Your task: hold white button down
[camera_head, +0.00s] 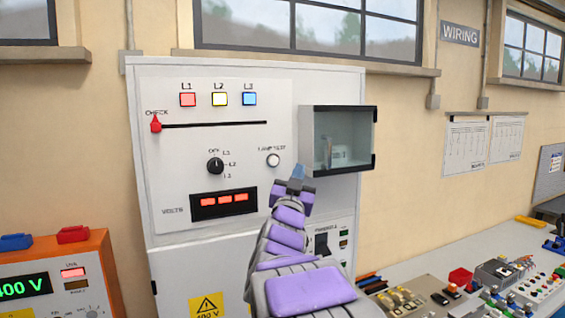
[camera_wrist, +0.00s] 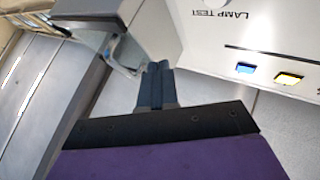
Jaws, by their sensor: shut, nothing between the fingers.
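The white button (camera_head: 273,160) is the small round button under the LAMP TEST label, on the right side of the pale panel (camera_head: 200,180). My gripper (camera_head: 298,172) is in front of the cabinet, to the right of the button and slightly lower in the head view, and does not cover it. In the wrist view my gripper (camera_wrist: 157,70) has its two blue-grey fingers together with nothing between them. The LAMP TEST label (camera_wrist: 226,12) shows rotated at the top there; the button is mostly or wholly outside that view. I see no contact with it.
A glass-fronted box (camera_head: 338,140) juts out just right of the button, close to my gripper. A selector knob (camera_head: 215,166), a red CHECK lever (camera_head: 155,124) and a VOLTS display (camera_head: 223,203) share the panel. A bench with parts (camera_head: 450,285) stands at right.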

